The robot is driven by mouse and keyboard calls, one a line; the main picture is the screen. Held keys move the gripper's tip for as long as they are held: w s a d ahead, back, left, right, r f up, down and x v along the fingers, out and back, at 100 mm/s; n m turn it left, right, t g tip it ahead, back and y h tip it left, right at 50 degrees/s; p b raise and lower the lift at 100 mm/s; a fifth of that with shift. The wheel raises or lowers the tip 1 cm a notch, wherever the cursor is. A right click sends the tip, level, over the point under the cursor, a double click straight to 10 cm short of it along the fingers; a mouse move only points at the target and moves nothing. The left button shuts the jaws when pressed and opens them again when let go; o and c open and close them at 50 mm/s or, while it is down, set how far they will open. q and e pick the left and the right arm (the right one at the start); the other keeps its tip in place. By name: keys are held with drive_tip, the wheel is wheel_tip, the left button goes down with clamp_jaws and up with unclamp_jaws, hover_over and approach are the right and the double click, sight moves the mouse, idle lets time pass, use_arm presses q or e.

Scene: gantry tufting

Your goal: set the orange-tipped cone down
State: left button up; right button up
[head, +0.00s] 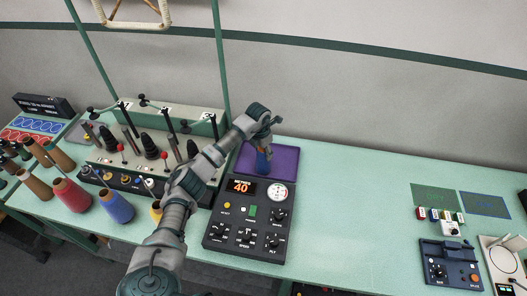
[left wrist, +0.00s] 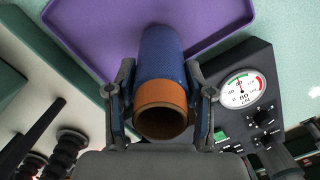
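The orange-tipped cone (left wrist: 160,62) is a blue thread cone with an orange, hollow end facing the left wrist camera. In the head view it (head: 262,162) is at the purple tray (head: 286,163), under my left gripper (head: 265,146). In the left wrist view my left gripper's fingers (left wrist: 160,85) lie along both sides of the cone and look closed on it. The cone's far end is over the purple tray (left wrist: 90,25); I cannot tell whether it touches. My right gripper is not in view.
A dark control panel (head: 215,232) with an orange 40 display and a dial stands just in front of the tray. A machine with dark posts (head: 105,155) is to the left. Red (head: 72,195) and blue (head: 117,206) cones stand at the left front.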

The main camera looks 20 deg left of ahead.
use_arm(q)
drive_tip(key=o, duration=0.4)
drive_tip(key=shift+d, duration=0.1)
drive_tip(key=r, duration=0.5)
drive_tip(key=r+b, duration=0.1)
drive_tip(key=r, duration=0.1)
drive_tip(key=shift+s+r, duration=0.25)
drive_tip(key=shift+s, duration=0.1)
drive_tip(key=r, duration=0.4)
drive_tip(key=shift+s, duration=0.25)
drive_tip(key=shift+d+r, duration=0.3)
drive_tip(key=shift+a, duration=0.15)
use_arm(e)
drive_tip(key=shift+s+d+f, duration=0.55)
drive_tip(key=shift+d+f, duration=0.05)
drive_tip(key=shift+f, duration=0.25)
